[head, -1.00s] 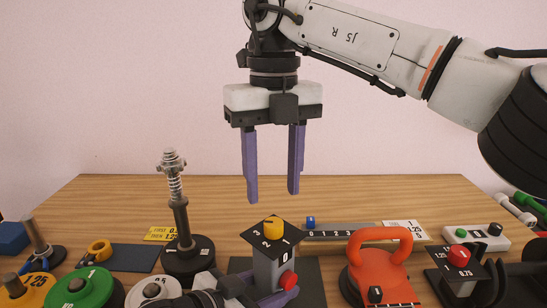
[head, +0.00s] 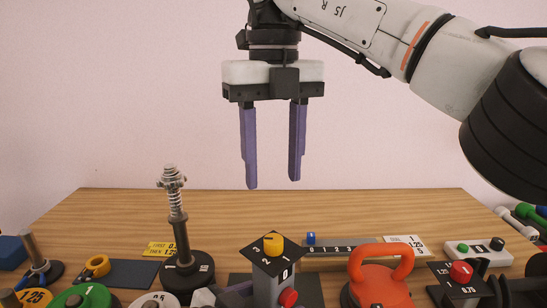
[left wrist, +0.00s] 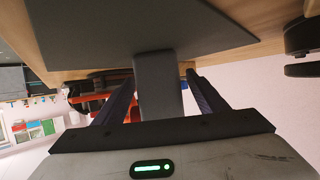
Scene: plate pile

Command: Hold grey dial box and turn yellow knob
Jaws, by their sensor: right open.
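The grey dial box (head: 267,285) stands upright at the front centre of the table, with a black, numbered top plate. The yellow knob (head: 273,243) sits on that plate, and a red knob (head: 288,298) is on the box's side. My right gripper (head: 272,185) is open and empty, pointing down, well above the yellow knob. In the left wrist view, the fingers of my left gripper (left wrist: 160,78) lie to either side of the grey box (left wrist: 158,75). They look open, with slim gaps beside it. My left gripper is mostly cut off in the head view.
A spring post (head: 180,238) stands left of the box. An orange kettlebell (head: 381,285) and a black block with a red knob (head: 461,271) stand to the right. A slider strip (head: 340,249) lies behind. The rear table is clear.

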